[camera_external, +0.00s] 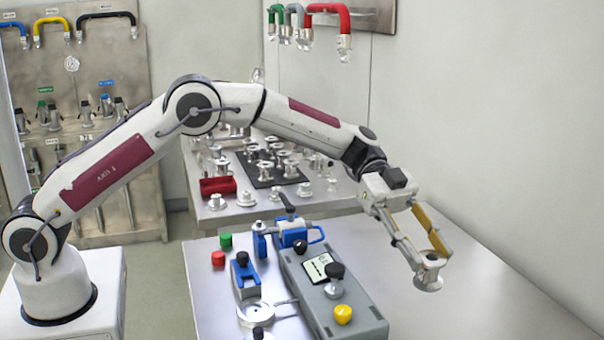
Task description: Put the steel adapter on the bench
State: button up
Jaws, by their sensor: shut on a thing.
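My gripper (434,257) is at the right of the view, pointing down over the bench (480,300). It is shut on the steel adapter (428,275), a small flanged silvery piece between the fingertips. The adapter appears to be held above the grey metal bench top, to the right of the grey instrument box. I cannot tell exactly how large the gap below it is. Part of the adapter is hidden by the fingers.
A grey instrument box (318,290) with a display and knobs stands left of my gripper. A blue clamp (245,275) and green and red caps (225,240) lie farther left. The bench's right side is clear.

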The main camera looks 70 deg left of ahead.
jog(key=shift+a, duration=0.1)
jog(key=w+a+n+t, duration=0.1)
jog(key=a, duration=0.6)
jog(key=w+a+r+n+t, duration=0.1)
jog(key=w+a, duration=0.1)
jog(key=a, duration=0.5)
jog(key=w+a+r+n+t+y, duration=0.1)
jog(key=w+a+t, duration=0.1)
jog(key=a, duration=0.5)
jog(key=shift+a+r+n, duration=0.1)
jog(key=shift+r+n, duration=0.05)
jog(key=shift+n, duration=0.15)
jog(key=a+r+n+t+y, duration=0.1)
jog(key=a+n+t+y, duration=0.2)
jog(key=a, duration=1.9)
jog(key=shift+s+a+r+n+t, duration=0.2)
jog(key=shift+s+r+n+t, duration=0.2)
jog(key=shift+n+t, duration=0.45)
jog(key=s+a+f+n+t+y, duration=0.1)
jog(key=s+a+n+y, duration=0.2)
jog(key=a, duration=0.9)
jog(key=s+a+f+n+t+y, duration=0.1)
jog(key=s+a+n+y, duration=0.3)
jog(key=s+a, duration=0.3)
jog(key=s+a+f+n+t+y, duration=0.1)
jog(key=s+a+n+y, duration=0.3)
jog(key=a, duration=1.4)
jog(key=shift+s+t+y, duration=0.35)
jog(key=shift+s+y, duration=0.15)
jog(key=shift+s, duration=0.45)
